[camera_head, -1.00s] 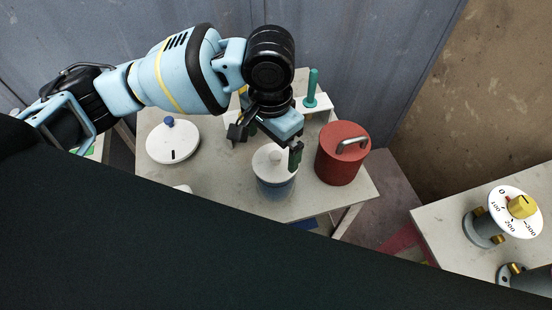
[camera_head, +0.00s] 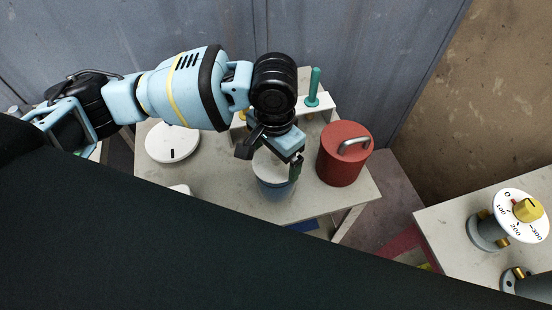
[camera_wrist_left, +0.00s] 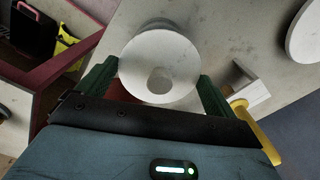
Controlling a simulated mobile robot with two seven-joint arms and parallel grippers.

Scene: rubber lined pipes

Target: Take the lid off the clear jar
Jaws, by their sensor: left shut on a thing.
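The clear jar (camera_head: 277,188), with a bluish lower part, stands on the table under my left gripper (camera_head: 271,160). Its round white lid (camera_head: 268,168) sits on top, partly hidden by the gripper. In the left wrist view the lid (camera_wrist_left: 145,62) with its round knob (camera_wrist_left: 160,80) lies between the two green fingers of the left gripper (camera_wrist_left: 158,85). The fingers are shut on the lid at opposite sides of its rim. I cannot tell any gap between lid and jar. My right gripper is not in view.
A red canister (camera_head: 340,165) with a grey handle stands close right of the jar. A white round container (camera_head: 172,142) is to the left. A teal peg (camera_head: 314,85) stands on a white stand behind. A dial (camera_head: 520,215) is on another table at the right.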

